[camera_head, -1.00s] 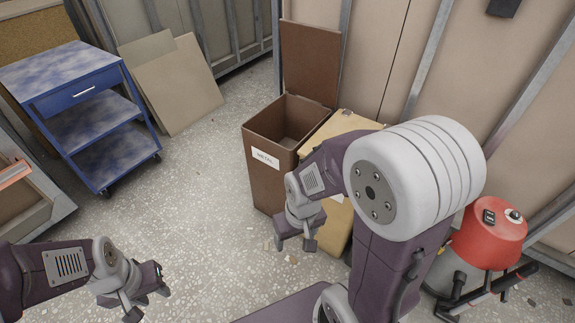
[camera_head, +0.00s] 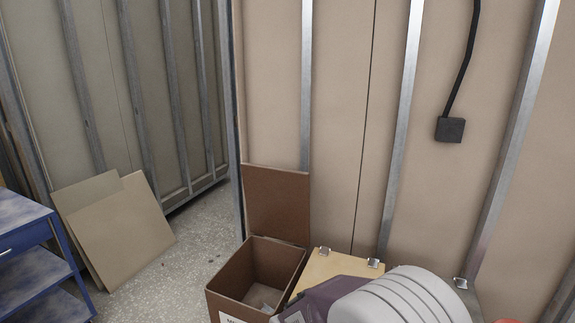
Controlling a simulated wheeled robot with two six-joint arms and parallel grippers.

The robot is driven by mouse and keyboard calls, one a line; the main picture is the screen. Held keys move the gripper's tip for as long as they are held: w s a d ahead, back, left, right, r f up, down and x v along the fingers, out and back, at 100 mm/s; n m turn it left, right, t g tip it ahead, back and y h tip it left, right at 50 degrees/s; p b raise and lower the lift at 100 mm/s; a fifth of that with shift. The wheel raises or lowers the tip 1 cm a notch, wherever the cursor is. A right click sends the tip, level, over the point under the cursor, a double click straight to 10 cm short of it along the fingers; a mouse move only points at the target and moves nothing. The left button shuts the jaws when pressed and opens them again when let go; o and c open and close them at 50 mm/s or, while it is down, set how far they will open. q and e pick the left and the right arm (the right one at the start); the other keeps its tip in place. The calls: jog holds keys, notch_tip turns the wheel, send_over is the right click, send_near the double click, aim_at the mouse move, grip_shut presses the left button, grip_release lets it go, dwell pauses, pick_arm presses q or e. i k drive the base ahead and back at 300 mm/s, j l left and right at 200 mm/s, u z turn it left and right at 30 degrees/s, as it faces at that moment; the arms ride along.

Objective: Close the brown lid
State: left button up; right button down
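The brown lid (camera_head: 276,205) stands upright, open, at the back edge of the brown bin (camera_head: 232,281), against the wall. The bin's top is open and some pale scraps show inside it. A white label (camera_head: 234,319) is partly in view on its front, cut by the lower frame edge. My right arm shows at the bottom, in front of the box beside the bin, but its gripper is below the frame. My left gripper is not in view either.
A yellowish box (camera_head: 322,267) with metal latches stands right of the bin. A blue cart (camera_head: 30,238) is at the left edge, and boards (camera_head: 122,232) lean on the wall. Clear floor (camera_head: 195,245) lies between the boards and bin. A black socket (camera_head: 450,129) hangs on the wall.

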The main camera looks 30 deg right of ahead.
aim_at(278, 200)
jog(key=i+j+z, duration=0.15)
jog(key=i+j, duration=0.15)
jog(key=i+j+z, duration=0.15)
jog(key=i+j, duration=0.15)
jog(key=i+j+z, duration=0.35)
jog(key=i+j, duration=0.15)
jog(key=j, duration=0.25)
jog(key=i+j+z, duration=0.15)
jog(key=j, duration=0.3)
jog(key=i, duration=0.05)
